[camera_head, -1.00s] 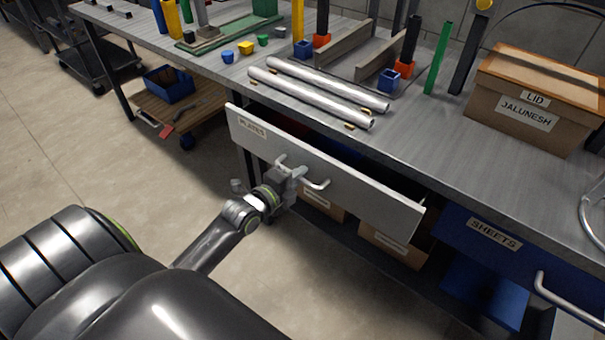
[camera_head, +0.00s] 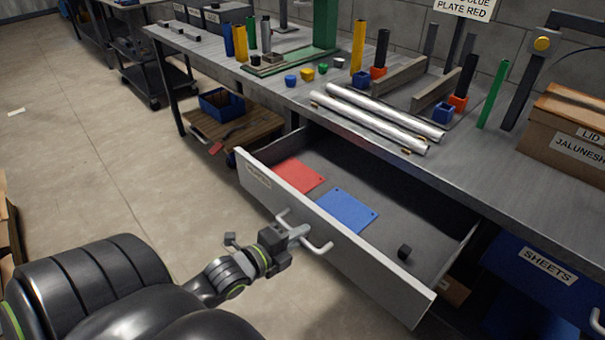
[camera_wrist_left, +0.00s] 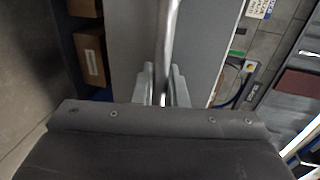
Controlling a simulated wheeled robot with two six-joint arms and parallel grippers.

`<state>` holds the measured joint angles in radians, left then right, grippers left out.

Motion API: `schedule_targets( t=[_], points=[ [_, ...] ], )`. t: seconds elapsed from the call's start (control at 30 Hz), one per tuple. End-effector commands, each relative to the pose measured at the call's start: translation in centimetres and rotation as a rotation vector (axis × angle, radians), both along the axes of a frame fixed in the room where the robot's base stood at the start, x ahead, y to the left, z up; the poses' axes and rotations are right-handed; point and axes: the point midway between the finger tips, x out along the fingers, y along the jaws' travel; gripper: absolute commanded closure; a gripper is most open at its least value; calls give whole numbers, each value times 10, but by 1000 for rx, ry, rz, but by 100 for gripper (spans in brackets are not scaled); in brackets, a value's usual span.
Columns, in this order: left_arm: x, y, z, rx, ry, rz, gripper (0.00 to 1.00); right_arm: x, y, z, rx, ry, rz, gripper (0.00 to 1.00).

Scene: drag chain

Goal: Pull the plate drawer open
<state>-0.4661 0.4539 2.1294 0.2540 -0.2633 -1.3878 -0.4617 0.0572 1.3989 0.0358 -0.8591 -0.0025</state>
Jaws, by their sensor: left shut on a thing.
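The plate drawer (camera_head: 345,250) has a white front with a small label and a metal bar handle (camera_head: 318,246). It stands well out from under the bench top, and its inside shows. My left gripper (camera_head: 294,233) is shut on the drawer handle. In the left wrist view the handle bar (camera_wrist_left: 168,45) runs between the two fingers (camera_wrist_left: 162,85). My right gripper is not in view.
The grey bench top (camera_head: 480,160) above carries two silver rails (camera_head: 385,115), coloured posts and a cardboard box (camera_head: 570,135) at the right. A blue drawer labelled SHEETS (camera_head: 540,275) is at the lower right. A low wooden cart (camera_head: 240,130) stands at the left under the bench.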

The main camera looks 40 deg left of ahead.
Motion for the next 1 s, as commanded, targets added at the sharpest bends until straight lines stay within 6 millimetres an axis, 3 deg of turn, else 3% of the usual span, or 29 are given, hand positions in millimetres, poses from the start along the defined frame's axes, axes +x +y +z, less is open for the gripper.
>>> schedule_targets(
  t=[0.37,0.4,0.53,1.0],
  points=[
    [-1,0,0,1,0,0,100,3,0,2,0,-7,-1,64],
    [-1,0,0,1,0,0,84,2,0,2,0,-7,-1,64],
    [-1,0,0,1,0,0,69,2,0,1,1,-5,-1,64],
    [-5,1,1,0,2,1,69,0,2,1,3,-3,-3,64]
  ],
)
